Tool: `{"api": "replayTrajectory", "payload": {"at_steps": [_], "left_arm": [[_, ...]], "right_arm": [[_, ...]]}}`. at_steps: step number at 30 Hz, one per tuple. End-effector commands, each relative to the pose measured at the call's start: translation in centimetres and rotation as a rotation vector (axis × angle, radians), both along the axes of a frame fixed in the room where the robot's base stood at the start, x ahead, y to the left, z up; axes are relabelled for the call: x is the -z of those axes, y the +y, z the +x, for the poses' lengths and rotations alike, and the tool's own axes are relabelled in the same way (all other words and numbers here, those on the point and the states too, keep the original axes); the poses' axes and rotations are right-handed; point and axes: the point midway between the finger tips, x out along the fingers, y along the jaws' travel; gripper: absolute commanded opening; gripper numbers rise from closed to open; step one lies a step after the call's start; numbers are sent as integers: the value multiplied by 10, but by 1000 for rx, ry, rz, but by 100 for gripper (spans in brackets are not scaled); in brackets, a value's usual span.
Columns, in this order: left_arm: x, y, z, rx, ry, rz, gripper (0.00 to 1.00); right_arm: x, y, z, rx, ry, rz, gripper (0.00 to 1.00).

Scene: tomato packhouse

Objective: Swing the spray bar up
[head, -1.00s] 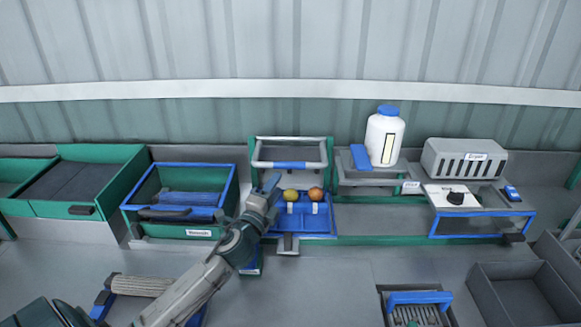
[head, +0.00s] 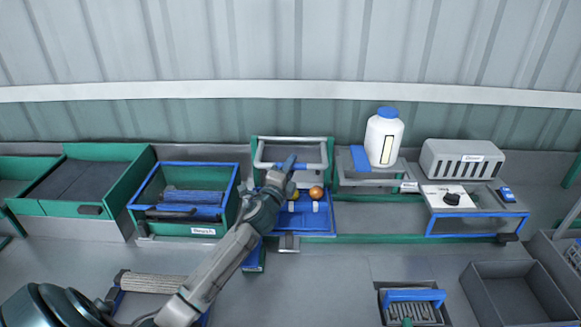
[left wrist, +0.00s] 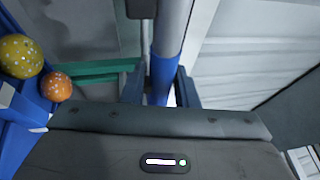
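The spray bar (head: 314,165), a grey tube frame with a blue middle section, is at the front of a green-sided station in the head view. My left gripper (head: 286,165) is at its blue section and hides most of it. In the left wrist view the blue part of the bar (left wrist: 165,72) runs between the two fingers of my left gripper (left wrist: 160,90). The fingers look open, with a small gap beside the bar; contact cannot be told. My right gripper is not in view.
A yellow tomato (left wrist: 20,56) and an orange tomato (head: 316,192) sit in the blue tray (head: 318,224) below the bar. A blue-rimmed crate (head: 200,164) stands left. A white bottle (head: 383,138) and a grey vented box (head: 462,161) stand right.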

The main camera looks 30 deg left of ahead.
Motion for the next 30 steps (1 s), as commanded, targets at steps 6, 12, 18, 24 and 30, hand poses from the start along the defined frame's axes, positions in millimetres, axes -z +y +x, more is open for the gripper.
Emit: {"api": "replayTrajectory", "payload": {"at_steps": [6,12,18,24,30], "left_arm": [[0,0,0,0,1,0,0],[-2,0,0,0,1,0,0],[-6,0,0,0,0,0,0],[-11,1,0,0,-2,1,0],[-19,6,1,0,-3,3,0]], "right_arm": [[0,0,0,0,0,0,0],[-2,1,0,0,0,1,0],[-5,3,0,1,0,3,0],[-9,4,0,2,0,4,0],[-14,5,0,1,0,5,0]]}}
